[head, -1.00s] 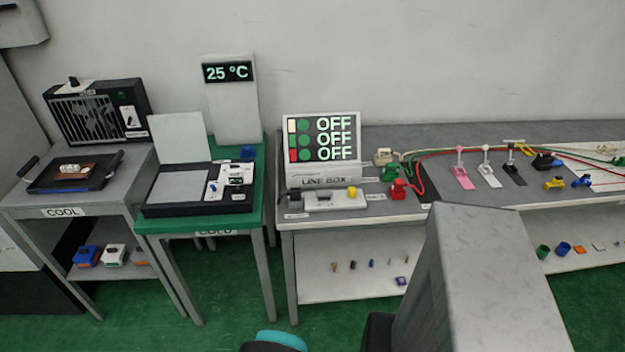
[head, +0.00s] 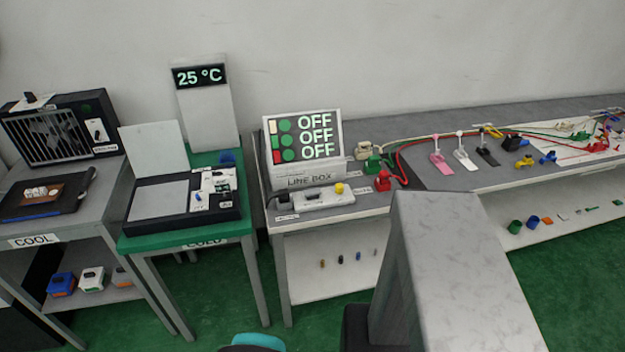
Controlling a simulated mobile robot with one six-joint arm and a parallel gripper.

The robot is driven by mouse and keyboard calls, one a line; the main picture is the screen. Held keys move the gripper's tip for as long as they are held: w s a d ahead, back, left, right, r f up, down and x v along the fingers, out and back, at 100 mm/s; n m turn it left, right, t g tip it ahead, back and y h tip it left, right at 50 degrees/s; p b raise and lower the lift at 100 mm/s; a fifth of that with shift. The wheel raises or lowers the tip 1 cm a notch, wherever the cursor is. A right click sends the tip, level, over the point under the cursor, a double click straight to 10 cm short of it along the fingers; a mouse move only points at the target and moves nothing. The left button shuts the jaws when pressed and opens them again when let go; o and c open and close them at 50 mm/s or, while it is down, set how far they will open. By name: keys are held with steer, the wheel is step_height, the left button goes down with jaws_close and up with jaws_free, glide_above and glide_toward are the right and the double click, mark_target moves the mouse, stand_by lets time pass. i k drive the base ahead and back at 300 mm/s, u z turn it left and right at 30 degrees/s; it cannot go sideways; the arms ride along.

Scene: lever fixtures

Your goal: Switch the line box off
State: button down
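The line box (head: 305,150) stands on the grey table in the middle of the head view. Its screen reads OFF in three rows, each with a green dot and a small coloured patch. A "LINE BOX" label runs along its lower front. A white switch unit (head: 318,199) lies in front of it, with a dark rocker-like part, a yellow knob (head: 340,188) and a black piece at its left end. The rocker's position is too small to tell. My gripper is not in view.
Green (head: 373,164) and red (head: 383,181) plugs with cables sit right of the box. Pink, white and black levers stand further right. The green COLD table (head: 180,240) and the COOL table (head: 35,240) are at left.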

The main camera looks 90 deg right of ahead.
mark_target(312, 191)
steer(key=z, duration=0.8)
steer(key=i, duration=0.55)
steer(key=u, duration=0.05)
steer(key=k, duration=0.6)
steer(key=z, duration=0.15)
